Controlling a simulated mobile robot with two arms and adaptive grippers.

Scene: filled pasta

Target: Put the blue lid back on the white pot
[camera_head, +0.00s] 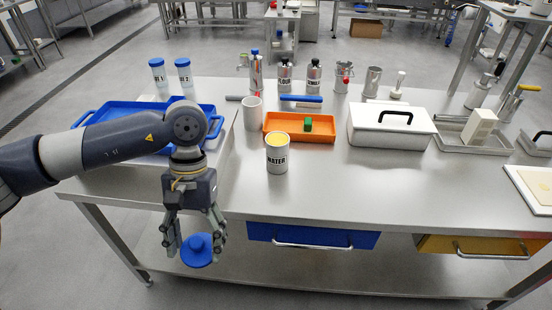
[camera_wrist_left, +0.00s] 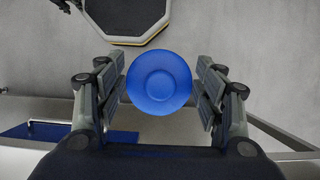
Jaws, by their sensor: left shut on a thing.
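The blue lid (camera_head: 197,252) is a round disc with a knob. My left gripper (camera_head: 195,240) is shut on it and holds it in front of the table's near edge, below the top's level. In the left wrist view the lid (camera_wrist_left: 158,82) sits between the two fingers (camera_wrist_left: 160,92). My right gripper is out of view.
Behind the pot is an orange tray (camera_head: 275,135) with a green cube (camera_head: 308,124). A white mug (camera_head: 252,113) stands left of it, and a white box (camera_head: 391,133) with a black handle stands right. A blue tray (camera_head: 93,116) lies behind my left arm. The front tabletop right of the pot is clear.

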